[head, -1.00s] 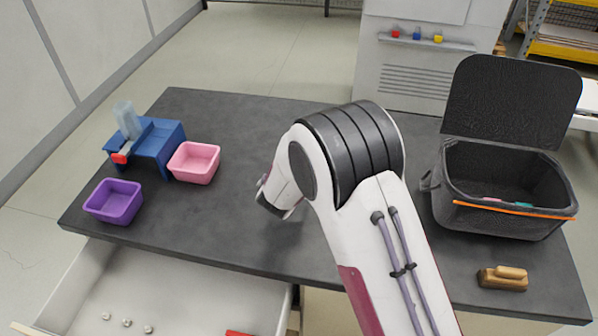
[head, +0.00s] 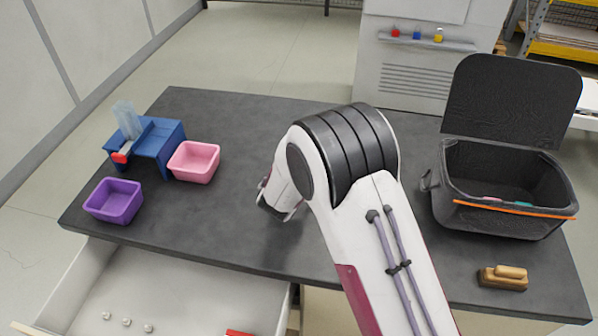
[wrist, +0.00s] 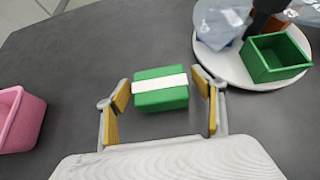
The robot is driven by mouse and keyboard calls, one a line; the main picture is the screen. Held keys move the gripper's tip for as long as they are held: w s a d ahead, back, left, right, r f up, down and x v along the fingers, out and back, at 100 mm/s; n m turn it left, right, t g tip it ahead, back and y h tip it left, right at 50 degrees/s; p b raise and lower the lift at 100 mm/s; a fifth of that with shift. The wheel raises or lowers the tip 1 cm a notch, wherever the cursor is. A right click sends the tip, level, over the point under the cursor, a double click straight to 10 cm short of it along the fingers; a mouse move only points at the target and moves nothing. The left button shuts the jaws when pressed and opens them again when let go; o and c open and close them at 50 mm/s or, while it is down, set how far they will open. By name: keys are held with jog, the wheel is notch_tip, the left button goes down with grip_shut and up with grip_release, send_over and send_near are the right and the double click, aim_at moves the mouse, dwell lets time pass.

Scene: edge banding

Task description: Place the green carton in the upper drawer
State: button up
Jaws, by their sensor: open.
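The green carton (wrist: 161,97) has a white band across it and lies on the dark table in the wrist view. My gripper (wrist: 161,88) is open, with one finger on each side of the carton and gaps visible. In the head view my gripper (head: 276,205) is low over the middle of the table; my arm hides the carton there. An open drawer (head: 190,290) is below the table's front edge at the lower left, with several small round pieces and a red item (head: 240,333) inside.
A pink bin (head: 194,162), purple bin (head: 114,201) and blue stand (head: 147,146) are at left. A black open bag (head: 503,217) and wooden brush (head: 503,278) are at right. A white plate (wrist: 237,71) bears an open green box (wrist: 275,58) and clear plastic.

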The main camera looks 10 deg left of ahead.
jog(key=shift+r, duration=0.1)
jog(key=shift+s+r, duration=0.45)
jog(key=shift+s, duration=0.1)
jog(key=v, duration=1)
jog(key=shift+s+r, duration=0.2)
jog(key=shift+s, duration=0.05)
jog(key=shift+d, duration=0.15)
